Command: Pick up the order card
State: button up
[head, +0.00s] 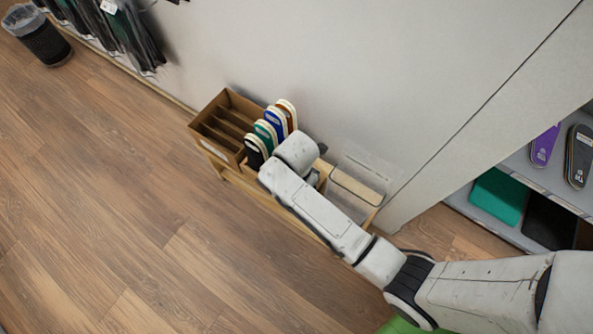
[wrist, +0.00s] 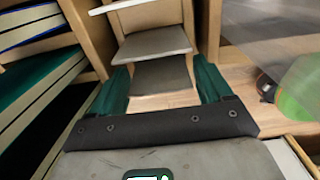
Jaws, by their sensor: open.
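My gripper (wrist: 162,84) shows in the wrist view with its two teal fingers spread apart, and nothing is held between them. Beyond and between the fingers, flat grey pieces (wrist: 153,43) sit one behind another in a wooden slot, with a thin white edge (wrist: 122,5) above them. I cannot tell whether any of these is the order card; no print shows. In the head view my arm covers my gripper and part of the wooden stand (head: 262,190).
Colored insoles (head: 277,121) stand in the stand beside an empty slotted wooden box (head: 207,120). In the wrist view, insole edges (wrist: 40,95) are close on the left. A clear panel (head: 366,166) rises at the stand's right end. Open wood floor (head: 110,210) lies left.

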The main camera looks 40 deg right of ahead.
jog(key=shift+c, duration=0.3)
jog(key=c, duration=0.7)
notch_tip(320, 180, up, 10)
jog(key=p, duration=0.3)
jog(key=shift+r+p, duration=0.1)
jog(key=shift+p, duration=0.25)
